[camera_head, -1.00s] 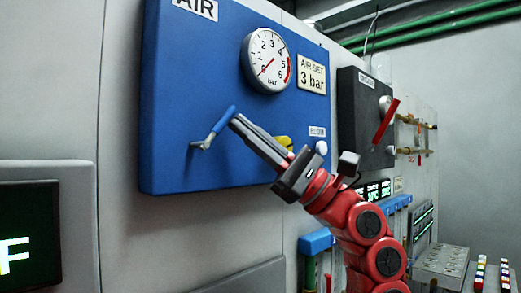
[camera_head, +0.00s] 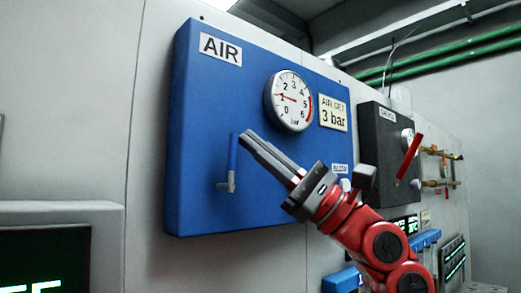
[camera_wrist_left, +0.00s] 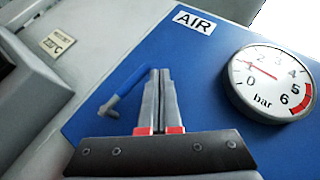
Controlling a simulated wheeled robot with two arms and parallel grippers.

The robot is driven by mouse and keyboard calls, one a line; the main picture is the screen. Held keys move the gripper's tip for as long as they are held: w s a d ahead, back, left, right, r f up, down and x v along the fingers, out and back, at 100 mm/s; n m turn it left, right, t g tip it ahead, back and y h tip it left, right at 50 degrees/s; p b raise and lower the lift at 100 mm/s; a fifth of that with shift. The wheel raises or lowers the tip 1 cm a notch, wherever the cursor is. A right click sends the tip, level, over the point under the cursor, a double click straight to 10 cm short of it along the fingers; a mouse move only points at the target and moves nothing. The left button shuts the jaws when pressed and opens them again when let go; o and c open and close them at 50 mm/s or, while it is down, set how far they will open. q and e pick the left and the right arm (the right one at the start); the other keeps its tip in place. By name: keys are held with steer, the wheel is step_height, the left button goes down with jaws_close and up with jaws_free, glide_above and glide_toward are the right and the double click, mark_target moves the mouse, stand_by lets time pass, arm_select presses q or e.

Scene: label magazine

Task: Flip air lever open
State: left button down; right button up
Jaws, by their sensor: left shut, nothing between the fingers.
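The air lever (camera_head: 233,155) has a blue handle on a grey pivot at the lower left of the blue AIR panel (camera_head: 200,110). Its handle stands nearly upright in the head view. My left gripper (camera_head: 246,136) is shut and empty, its fingertips at the right side of the handle's upper end. In the wrist view the lever (camera_wrist_left: 130,82) lies left of the shut fingertips (camera_wrist_left: 160,72), its end touching or almost touching them. The pressure gauge (camera_head: 290,101) has its needle near 1; the gauge also shows in the wrist view (camera_wrist_left: 271,84). My right gripper is out of view.
An "AIR SET 3 bar" label (camera_head: 334,114) is right of the gauge. A dark box with a red lever (camera_head: 409,158) stands further right. A dark display (camera_head: 45,265) is at lower left.

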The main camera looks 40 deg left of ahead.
arm_select(q)
steer(key=shift+s, duration=0.1)
stand_by(0.5)
steer(key=b+v, duration=0.4)
steer(key=v, duration=1.3)
steer(key=shift+d, duration=0.1)
